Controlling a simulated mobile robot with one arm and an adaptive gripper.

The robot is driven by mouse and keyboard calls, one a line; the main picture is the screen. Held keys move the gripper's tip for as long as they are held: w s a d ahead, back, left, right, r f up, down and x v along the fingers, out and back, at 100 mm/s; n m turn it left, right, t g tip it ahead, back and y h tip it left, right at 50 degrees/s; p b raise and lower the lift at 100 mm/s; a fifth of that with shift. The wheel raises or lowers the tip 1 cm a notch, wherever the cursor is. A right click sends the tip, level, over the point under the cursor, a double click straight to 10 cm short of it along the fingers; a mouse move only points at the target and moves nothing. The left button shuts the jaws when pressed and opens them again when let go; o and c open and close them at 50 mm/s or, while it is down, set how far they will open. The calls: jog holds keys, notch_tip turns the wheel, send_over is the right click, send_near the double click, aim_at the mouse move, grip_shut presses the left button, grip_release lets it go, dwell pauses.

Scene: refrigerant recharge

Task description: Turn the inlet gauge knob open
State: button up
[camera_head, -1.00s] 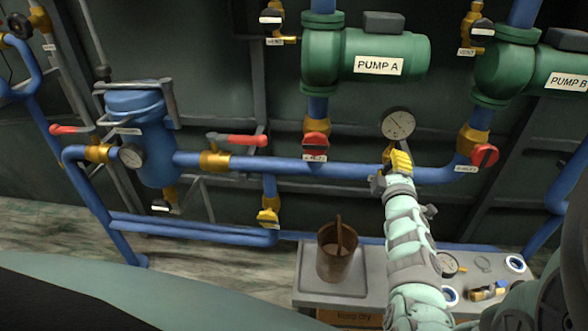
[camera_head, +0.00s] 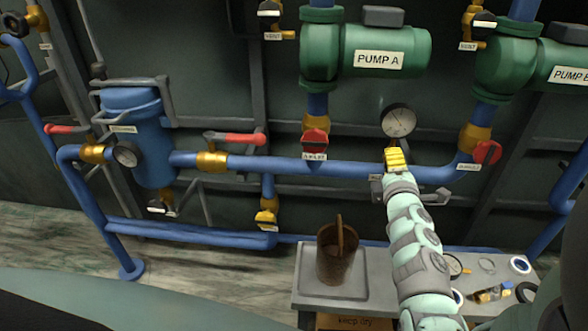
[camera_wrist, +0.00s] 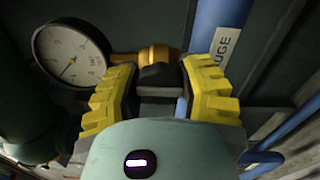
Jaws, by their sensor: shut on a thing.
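The inlet gauge (camera_head: 398,120) is a round white dial with a dark rim above the blue pipe. It also shows at the upper left of the wrist view (camera_wrist: 70,52). A brass fitting (camera_wrist: 155,55) runs from the gauge side towards the pipe. The small dark knob (camera_wrist: 158,77) sits in front of that fitting, between my yellow fingers. My gripper (camera_wrist: 160,72) is shut on the knob. In the head view my gripper (camera_head: 397,160) sits just below the gauge and hides the knob.
Two red-handled inlet valves (camera_head: 315,141) (camera_head: 487,152) flank the gauge. The blue pipe (camera_head: 340,168) runs behind my gripper. Green pumps (camera_head: 375,50) stand above. A bench (camera_head: 305,270) with a rusty pot (camera_head: 336,262) and small items lies below.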

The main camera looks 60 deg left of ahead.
jog(key=o, duration=1.2)
jog(key=shift+a, duration=0.1)
jog(key=shift+v, duration=6.05)
